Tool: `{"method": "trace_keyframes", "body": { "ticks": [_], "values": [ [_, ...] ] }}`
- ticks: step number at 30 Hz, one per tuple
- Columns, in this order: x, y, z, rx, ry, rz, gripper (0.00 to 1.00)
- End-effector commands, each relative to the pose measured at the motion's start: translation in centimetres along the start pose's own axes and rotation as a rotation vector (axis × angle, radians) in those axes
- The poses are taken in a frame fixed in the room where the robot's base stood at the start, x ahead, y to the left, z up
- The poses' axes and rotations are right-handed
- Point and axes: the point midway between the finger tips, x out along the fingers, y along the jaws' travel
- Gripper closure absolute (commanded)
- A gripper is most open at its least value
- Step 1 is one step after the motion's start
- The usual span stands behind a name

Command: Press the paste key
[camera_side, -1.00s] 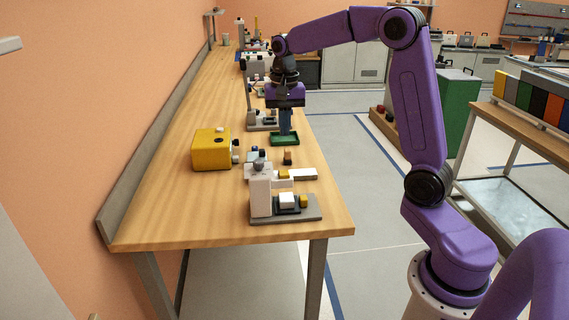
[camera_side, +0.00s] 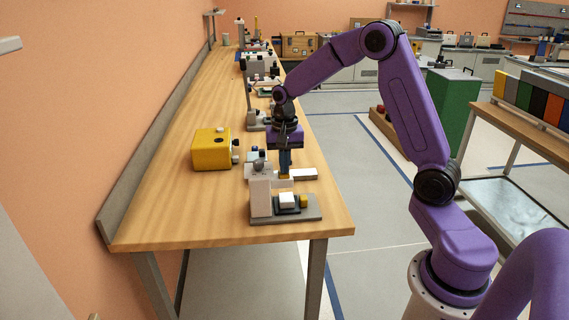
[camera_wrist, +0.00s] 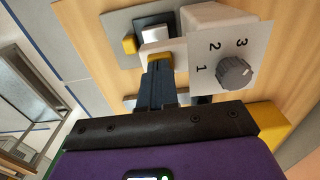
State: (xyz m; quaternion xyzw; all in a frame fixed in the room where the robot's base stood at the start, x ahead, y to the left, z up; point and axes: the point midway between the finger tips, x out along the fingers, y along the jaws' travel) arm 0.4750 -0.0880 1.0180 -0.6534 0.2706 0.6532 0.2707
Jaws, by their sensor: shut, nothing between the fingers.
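No key with a readable paste label shows. The nearest device on the bench has a grey plate with a white key (camera_side: 287,200) and a yellow key (camera_side: 304,201); in the wrist view the white key (camera_wrist: 156,35) and yellow key (camera_wrist: 129,44) lie beyond my fingers. Beside them is a white housing (camera_side: 261,195) with a grey dial knob (camera_wrist: 234,72) and the numbers 1, 2, 3. My gripper (camera_side: 285,174) is shut and empty, pointing down just behind this device.
A yellow box (camera_side: 211,149) stands to the left on the wooden bench (camera_side: 185,205). A flat white piece (camera_side: 304,174) lies right of my gripper near the bench edge. More devices stand farther back. The bench's front left is clear.

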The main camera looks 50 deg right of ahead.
Motion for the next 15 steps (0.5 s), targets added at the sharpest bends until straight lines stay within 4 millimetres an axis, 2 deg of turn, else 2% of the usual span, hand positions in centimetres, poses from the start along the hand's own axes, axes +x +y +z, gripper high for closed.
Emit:
{"method": "trace_keyframes", "body": {
  "ticks": [6, 15],
  "values": [
    [0.2, 0.0, 0.0, 0.0, -0.001, 0.001, 1.0],
    [2.3, 0.0, 0.1, 0.0, -0.003, 0.003, 1.0]
  ]
}}
